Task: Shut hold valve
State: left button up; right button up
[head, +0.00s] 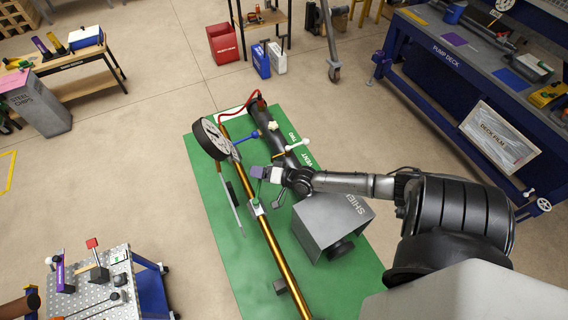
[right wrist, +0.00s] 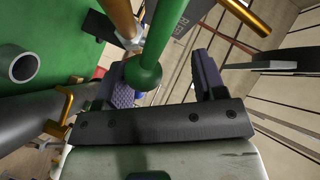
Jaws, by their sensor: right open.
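My right gripper (head: 264,173) is over the green mat, beside the long brass pipe (head: 280,255). In the right wrist view its jaws (right wrist: 160,82) are open. A green lever with a ball knob (right wrist: 144,73) reaches in between or just in front of the jaws, nearer the left jaw; I cannot tell whether they touch. A grey-looking lever (head: 278,192) shows just below the gripper in the head view. A blue handle (head: 246,137) and a white-ended handle (head: 298,147) are farther up the pipes. No label for the hold valve is readable.
A round gauge (head: 211,139) stands at the brass pipe's upper end. A grey shield box (head: 330,222) is right of the gripper. A dark pipe (head: 268,125) runs alongside. A tool cart (head: 100,285) is at lower left; the pump deck bench (head: 450,55) is at upper right.

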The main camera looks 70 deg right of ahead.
jog(key=o, duration=0.7)
jog(key=r, duration=0.1)
jog(key=s+r, duration=0.1)
jog(key=r, duration=0.2)
jog(key=shift+s+d, duration=0.15)
jog(key=shift+s, duration=0.1)
jog(key=shift+c, duration=0.2)
jog(key=s+r, duration=0.1)
jog(key=s, duration=0.1)
jog(key=s+d+r, duration=0.1)
jog(key=s, duration=0.1)
jog(key=shift+d+r, duration=0.2)
jog(key=shift+r, duration=0.2)
jog(key=c, duration=0.7)
jog(key=shift+o, duration=0.2)
jog(key=s+d+r, duration=0.1)
jog(key=s+r, duration=0.1)
jog(key=s, duration=0.3)
jog(key=shift+s+r, duration=0.15)
jog(key=shift+r, duration=0.2)
jog(key=shift+c, duration=0.4)
